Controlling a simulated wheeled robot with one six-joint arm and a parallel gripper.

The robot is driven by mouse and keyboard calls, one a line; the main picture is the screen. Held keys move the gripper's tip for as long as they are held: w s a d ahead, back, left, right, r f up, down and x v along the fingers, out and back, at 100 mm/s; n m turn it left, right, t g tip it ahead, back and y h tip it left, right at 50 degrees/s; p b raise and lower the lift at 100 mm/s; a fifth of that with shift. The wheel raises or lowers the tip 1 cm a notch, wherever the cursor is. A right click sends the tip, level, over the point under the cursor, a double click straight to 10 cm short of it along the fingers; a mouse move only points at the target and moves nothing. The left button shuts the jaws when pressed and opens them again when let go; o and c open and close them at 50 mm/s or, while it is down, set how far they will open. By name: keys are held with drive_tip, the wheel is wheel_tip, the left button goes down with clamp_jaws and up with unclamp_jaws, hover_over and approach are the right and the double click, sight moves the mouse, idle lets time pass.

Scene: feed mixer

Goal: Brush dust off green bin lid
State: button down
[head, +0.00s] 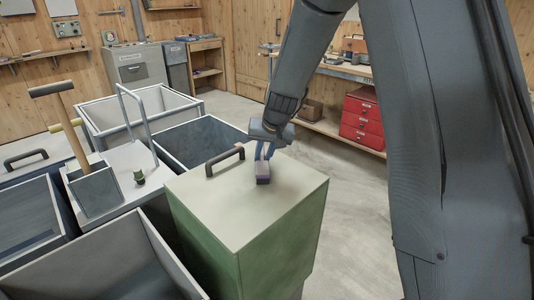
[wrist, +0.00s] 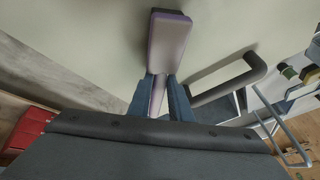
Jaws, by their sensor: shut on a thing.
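The green bin (head: 262,232) stands in the middle of the head view, with a pale flat lid (head: 240,199) and a dark bar handle (head: 225,160) at the lid's left back. My gripper (head: 263,155) is shut on a brush (head: 262,175) with a purple edge and dark underside. The brush is at the lid's surface, right of the handle. The wrist view shows the brush (wrist: 168,45) gripped by its handle between blue fingers (wrist: 160,95), over the pale lid (wrist: 90,45). I cannot tell whether its bristles touch the lid. Dust is hard to make out.
Grey open bins (head: 195,142) stand behind and left of the green bin. A small cart (head: 128,160) with a metal push handle holds a long-handled tool (head: 72,120) and a small green object (head: 139,177). Red drawers (head: 362,122) stand at the right back. Floor right of the bin is clear.

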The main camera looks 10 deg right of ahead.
drive_tip(key=shift+s+a+f+p, duration=0.1)
drive_tip(key=shift+s+a+p, duration=0.7)
drive_tip(key=shift+a, duration=0.45)
drive_tip(key=shift+s+a+p, duration=0.45)
drive_tip(key=shift+s+a, duration=0.5)
drive_tip(key=shift+a, duration=0.3)
drive_tip(key=shift+s+a+p, duration=0.5)
drive_tip(key=shift+a+p, duration=0.1)
drive_tip(key=shift+a, duration=0.1)
drive_tip(key=shift+s+a+p, duration=0.45)
drive_tip(key=shift+a+p, duration=0.15)
drive_tip(key=shift+a, duration=0.1)
drive_tip(key=shift+s+a+p, duration=0.55)
drive_tip(key=shift+a+p, duration=0.2)
drive_tip(key=shift+a, duration=0.1)
drive_tip(key=shift+s+a+p, duration=0.55)
drive_tip(key=shift+a+p, duration=0.2)
drive_tip(key=shift+a, duration=0.05)
drive_tip(key=shift+w, duration=0.1)
